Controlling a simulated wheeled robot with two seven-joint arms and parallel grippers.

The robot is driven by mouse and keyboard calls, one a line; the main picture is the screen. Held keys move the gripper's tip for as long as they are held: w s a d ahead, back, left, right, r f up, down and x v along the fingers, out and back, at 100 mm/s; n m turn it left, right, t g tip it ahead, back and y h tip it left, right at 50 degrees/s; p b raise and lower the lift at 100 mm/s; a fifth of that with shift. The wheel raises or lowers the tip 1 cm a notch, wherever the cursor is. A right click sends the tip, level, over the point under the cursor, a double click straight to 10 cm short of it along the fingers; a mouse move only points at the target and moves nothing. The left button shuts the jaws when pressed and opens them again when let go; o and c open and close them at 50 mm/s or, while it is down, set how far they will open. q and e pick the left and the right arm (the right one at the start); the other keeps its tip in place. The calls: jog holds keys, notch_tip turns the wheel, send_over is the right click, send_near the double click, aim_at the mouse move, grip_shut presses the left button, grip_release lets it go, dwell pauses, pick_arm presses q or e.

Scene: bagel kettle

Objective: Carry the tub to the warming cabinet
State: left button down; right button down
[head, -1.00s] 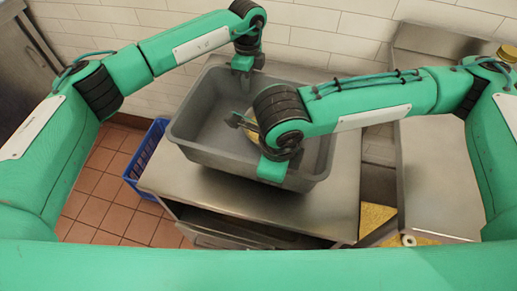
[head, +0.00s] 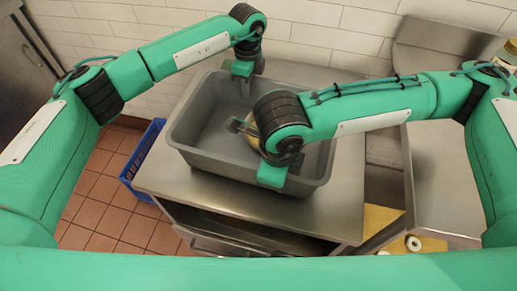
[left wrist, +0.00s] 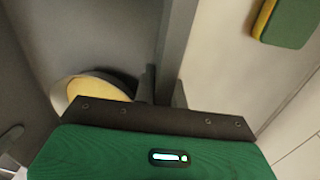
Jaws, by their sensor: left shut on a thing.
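The grey tub (head: 190,150) is at the middle of the head view, over the steel table; I cannot tell whether it touches the tabletop. My left gripper (head: 243,84) is shut on its far rim. The left wrist view shows this rim (left wrist: 174,45) running up from the fingers. My right gripper (head: 272,174) is at the near rim, with its fingers hidden by the hand and wrist. Inside the tub is a round yellow thing with a pale rim (left wrist: 98,88), mostly hidden by my right wrist in the head view. No warming cabinet can be made out.
The steel table (head: 190,190) has a bare front strip. A blue crate (head: 143,160) stands on the tiled floor at left. A steel surface (head: 440,175) lies at right, with a white ring-shaped thing (head: 413,243) below. A green-yellow block (left wrist: 285,20) shows outside the tub. A tiled wall is behind.

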pick_arm(q)
jog(key=shift+s+d+f+b, duration=0.2)
jog(key=shift+f+b, duration=0.1)
jog(key=shift+f, duration=0.1)
jog(key=shift+s+d+f+b, duration=0.2)
jog(key=shift+f+b, duration=0.05)
jog(key=shift+f, duration=0.1)
pick_arm(e)
jog(key=shift+w+f, duration=0.5)
jog(key=shift+w, duration=0.05)
pick_arm(q)
jog(key=c, duration=1.5)
grip_release()
pick_arm(e)
jog(key=c, duration=1.5)
grip_release()
jog(key=shift+s, duration=0.1)
pick_arm(q)
jog(key=shift+o, duration=0.2)
jog(key=shift+w+a+r, duration=0.1)
jog(key=shift+a+r, duration=0.05)
pick_arm(e)
jog(key=shift+o, duration=0.2)
jog(key=shift+s, duration=0.15)
